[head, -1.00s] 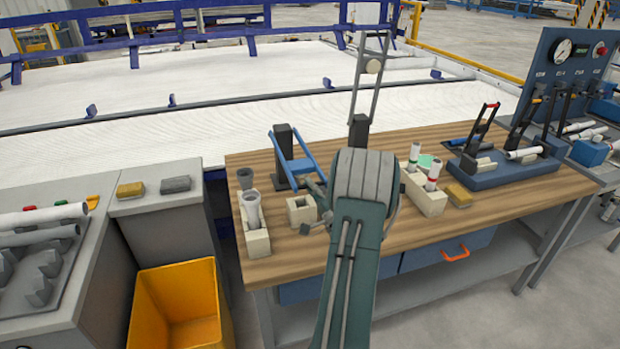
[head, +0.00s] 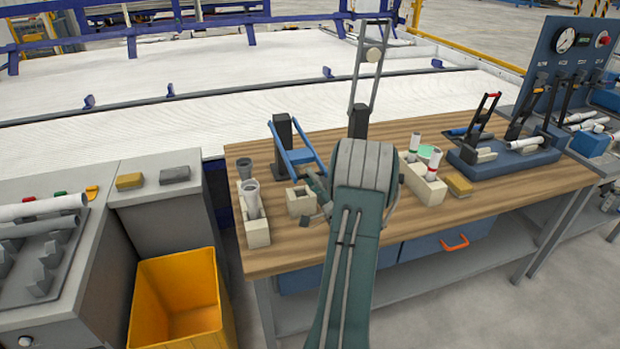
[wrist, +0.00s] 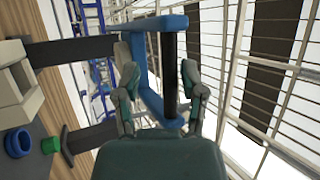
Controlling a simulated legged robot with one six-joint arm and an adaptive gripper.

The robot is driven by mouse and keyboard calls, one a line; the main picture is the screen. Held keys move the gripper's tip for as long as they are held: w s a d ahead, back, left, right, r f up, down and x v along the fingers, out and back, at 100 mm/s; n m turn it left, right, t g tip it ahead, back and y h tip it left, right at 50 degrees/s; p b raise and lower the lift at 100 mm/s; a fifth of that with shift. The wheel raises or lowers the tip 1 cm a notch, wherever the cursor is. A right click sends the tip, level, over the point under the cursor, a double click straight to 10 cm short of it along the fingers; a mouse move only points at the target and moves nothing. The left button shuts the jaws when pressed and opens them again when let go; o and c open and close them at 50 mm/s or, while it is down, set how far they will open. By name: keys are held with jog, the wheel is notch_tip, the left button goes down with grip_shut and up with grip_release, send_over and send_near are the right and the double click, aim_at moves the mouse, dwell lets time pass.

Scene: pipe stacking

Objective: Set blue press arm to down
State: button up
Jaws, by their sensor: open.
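The blue press arm (head: 300,157) is a two-bar frame on a black post at the back left of the wooden bench. It slants down toward the front in the head view. In the wrist view the blue frame (wrist: 172,22) carries a dark crossbar (wrist: 168,70). My gripper (wrist: 161,80) is open, with a finger on each side of the crossbar. I cannot tell whether the fingers touch it. In the head view my gripper (head: 318,190) shows at the press arm's lower end, partly hidden by my arm.
A grey press arm (head: 371,70) stands upright behind my arm. Beige blocks with grey cups (head: 252,200) and a beige holder with white tubes (head: 424,183) flank my arm. A blue fixture (head: 505,163) stands at the right. A yellow bin (head: 178,300) is below at left.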

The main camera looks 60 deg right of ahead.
jog(key=v, duration=1.2)
jog(key=shift+d, duration=0.1)
